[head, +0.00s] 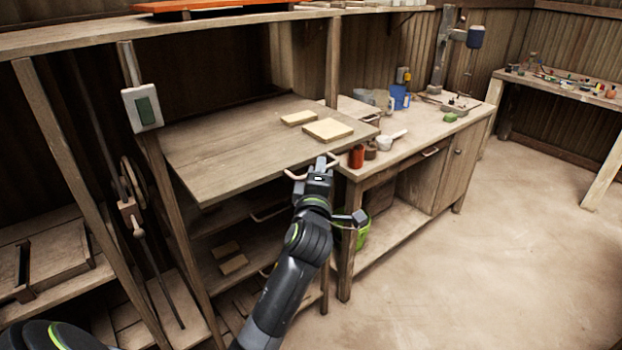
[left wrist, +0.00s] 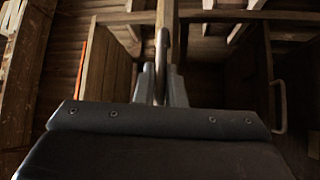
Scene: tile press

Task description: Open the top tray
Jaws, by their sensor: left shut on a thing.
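The top tray (head: 235,145) is a wide flat wooden board in the rack. It sticks out well past the trays below it. Two pale tiles (head: 327,130) lie on it near its right side. Its curved handle (head: 293,175) is at the front edge. My left gripper (head: 321,166) is shut on this handle. In the left wrist view the handle (left wrist: 162,42) runs between the two fingertips (left wrist: 160,84). The middle of the handle is hidden by the gripper in the head view. My right gripper is not in view.
Lower trays with handles (head: 270,214) sit under the top tray. A workbench (head: 430,130) with a red jar (head: 356,157) and a white cup (head: 384,143) stands close on the right. A green bucket (head: 362,232) is below. The floor in front is clear.

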